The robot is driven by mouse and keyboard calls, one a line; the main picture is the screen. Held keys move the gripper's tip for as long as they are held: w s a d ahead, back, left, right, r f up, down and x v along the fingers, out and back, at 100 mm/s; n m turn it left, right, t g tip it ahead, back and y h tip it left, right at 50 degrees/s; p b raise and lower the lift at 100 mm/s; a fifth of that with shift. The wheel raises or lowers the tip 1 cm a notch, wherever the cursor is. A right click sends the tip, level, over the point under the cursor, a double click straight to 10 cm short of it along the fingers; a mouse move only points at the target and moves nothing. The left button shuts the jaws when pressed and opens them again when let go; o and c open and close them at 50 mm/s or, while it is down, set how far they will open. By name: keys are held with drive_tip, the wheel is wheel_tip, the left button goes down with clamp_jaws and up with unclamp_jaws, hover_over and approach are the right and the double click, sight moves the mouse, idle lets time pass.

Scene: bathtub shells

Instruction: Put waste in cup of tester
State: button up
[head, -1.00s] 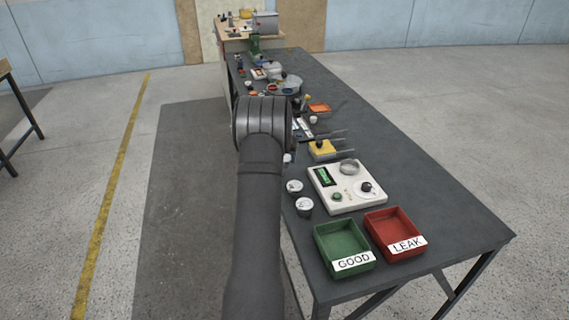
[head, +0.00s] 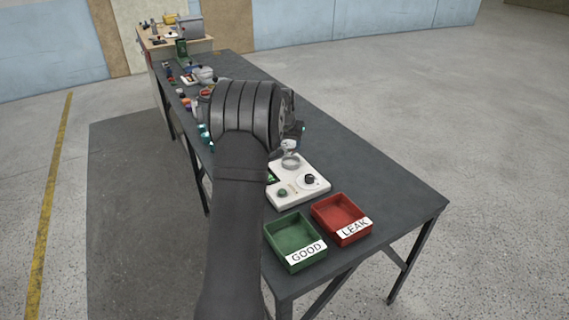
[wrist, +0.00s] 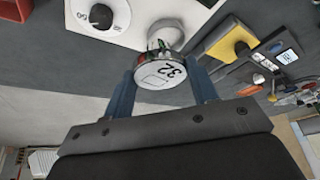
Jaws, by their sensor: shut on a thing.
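The waste (wrist: 162,72) is a small round silver piece with a white face marked 32. My gripper (wrist: 166,82) is shut on it, one blue-grey finger on each side. The tester (head: 300,191) is a white box with a knob, a green button and a display partly hidden by my arm. Its clear round cup (head: 291,162) is at its far edge and also shows in the wrist view (wrist: 168,31). In the head view the waste (head: 288,145) appears just beyond and above the cup. I cannot tell whether they touch.
A green GOOD tray (head: 293,238) and a red LEAK tray (head: 340,216) stand in front of the tester. A yellow block (wrist: 229,43) and a cluttered black holder lie close to my gripper. The table's right side is clear.

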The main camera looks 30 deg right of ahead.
drive_tip(key=s+d+r+m, duration=0.1)
drive_tip(key=s+d+m, duration=0.1)
drive_tip(key=s+d, duration=0.45)
approach(293, 162)
drive_tip(key=shift+w+d+r+g, duration=0.35)
drive_tip(key=shift+w+d, duration=0.25)
drive_tip(key=shift+w, duration=0.1)
drive_tip(key=shift+w+a+f, duration=0.1)
drive_tip(key=shift+f, duration=1.95)
drive_tip(key=shift+f, duration=0.15)
drive_tip(key=o, duration=1.1)
